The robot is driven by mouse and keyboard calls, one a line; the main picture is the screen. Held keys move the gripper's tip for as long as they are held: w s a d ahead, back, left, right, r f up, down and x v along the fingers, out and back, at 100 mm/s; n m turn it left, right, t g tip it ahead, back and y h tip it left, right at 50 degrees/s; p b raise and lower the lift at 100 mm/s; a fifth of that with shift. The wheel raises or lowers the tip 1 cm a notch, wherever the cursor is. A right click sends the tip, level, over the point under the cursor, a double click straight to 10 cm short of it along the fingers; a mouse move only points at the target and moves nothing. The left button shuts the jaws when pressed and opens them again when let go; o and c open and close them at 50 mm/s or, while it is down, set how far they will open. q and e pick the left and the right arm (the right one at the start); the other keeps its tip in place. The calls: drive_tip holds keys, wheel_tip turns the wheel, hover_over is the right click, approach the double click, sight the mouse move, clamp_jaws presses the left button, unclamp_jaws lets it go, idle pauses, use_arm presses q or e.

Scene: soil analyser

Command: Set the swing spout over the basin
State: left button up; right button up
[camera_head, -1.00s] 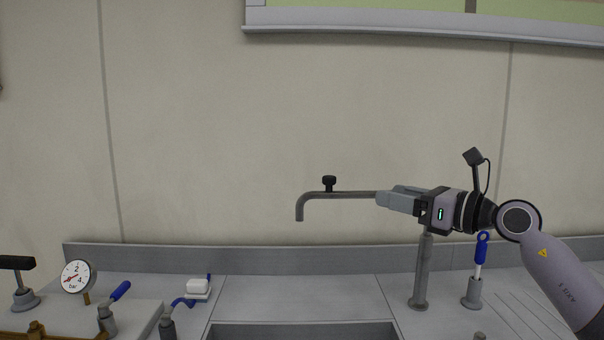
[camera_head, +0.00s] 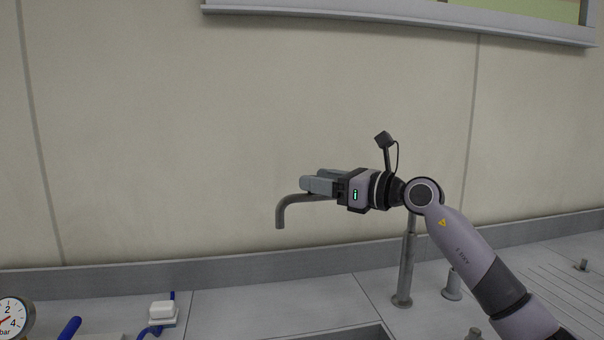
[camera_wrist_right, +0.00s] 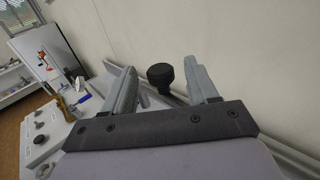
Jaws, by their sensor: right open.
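The swing spout (camera_head: 281,213) is a grey pipe on an upright post (camera_head: 405,270). Its arm runs left and its end bends down. My right gripper (camera_head: 312,182) is open around the spout's black knob (camera_wrist_right: 160,76), which shows between the two fingers in the right wrist view. In the head view the fingers hide the knob and part of the pipe. I cannot tell whether the fingers touch the knob. The basin (camera_head: 345,332) shows only as a rim at the bottom edge, below the spout. My left gripper is out of view.
A wall stands behind the counter. A small grey holder (camera_head: 453,285) stands right of the post.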

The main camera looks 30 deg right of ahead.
drive_tip(key=p+x, duration=0.1)
drive_tip(key=x, duration=0.3)
clamp_jaws()
